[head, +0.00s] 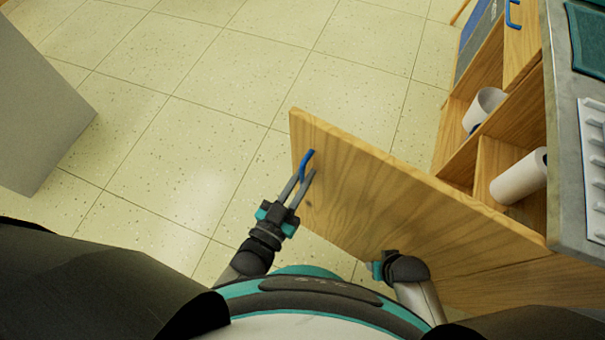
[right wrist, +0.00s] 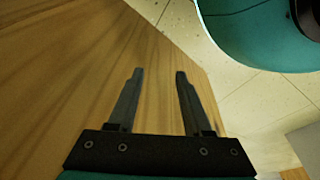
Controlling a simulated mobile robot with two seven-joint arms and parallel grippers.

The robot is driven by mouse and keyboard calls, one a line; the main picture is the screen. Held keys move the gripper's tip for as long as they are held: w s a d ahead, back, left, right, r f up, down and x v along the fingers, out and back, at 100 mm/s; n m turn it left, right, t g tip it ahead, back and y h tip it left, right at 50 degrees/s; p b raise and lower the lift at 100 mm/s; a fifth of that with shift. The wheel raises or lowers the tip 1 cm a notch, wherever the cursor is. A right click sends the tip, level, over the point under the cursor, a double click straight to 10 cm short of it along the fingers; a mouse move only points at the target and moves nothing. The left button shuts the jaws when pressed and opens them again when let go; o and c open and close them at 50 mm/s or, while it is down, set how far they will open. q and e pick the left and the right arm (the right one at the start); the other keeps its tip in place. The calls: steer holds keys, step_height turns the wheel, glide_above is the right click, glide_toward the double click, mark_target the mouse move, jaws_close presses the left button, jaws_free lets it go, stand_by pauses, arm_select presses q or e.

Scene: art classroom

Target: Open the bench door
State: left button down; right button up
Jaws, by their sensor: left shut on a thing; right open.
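The wooden bench door (head: 385,190) stands swung out from the bench (head: 556,130) in the head view, with open shelves showing behind it. Its blue handle (head: 307,163) is near the door's free edge. My left gripper (head: 307,176) is shut on the blue handle. My right gripper (head: 376,270) is low beside the door's near face, and its fingertips are mostly hidden in the head view. In the right wrist view its two fingers (right wrist: 156,78) are apart and empty, in front of the wooden door surface (right wrist: 70,65).
Another blue handle (head: 513,14) is on a wooden front further along. A grey block-like object (head: 40,110) stands at the left. The tiled floor (head: 200,110) between is clear.

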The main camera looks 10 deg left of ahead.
arm_select(q)
steer(key=c, duration=1.2)
jaws_free()
steer(key=shift+o, duration=0.2)
steer(key=shift+s+a, duration=0.1)
steer(key=shift+s, duration=0.15)
steer(key=p+v, duration=0.2)
steer(key=v, duration=1.2)
steer(key=shift+s, duration=0.35)
arm_select(e)
steer(key=s+d+f, duration=0.2)
steer(key=s+f, duration=0.1)
steer(key=shift+d+f, duration=0.25)
arm_select(q)
steer(key=shift+a, duration=0.1)
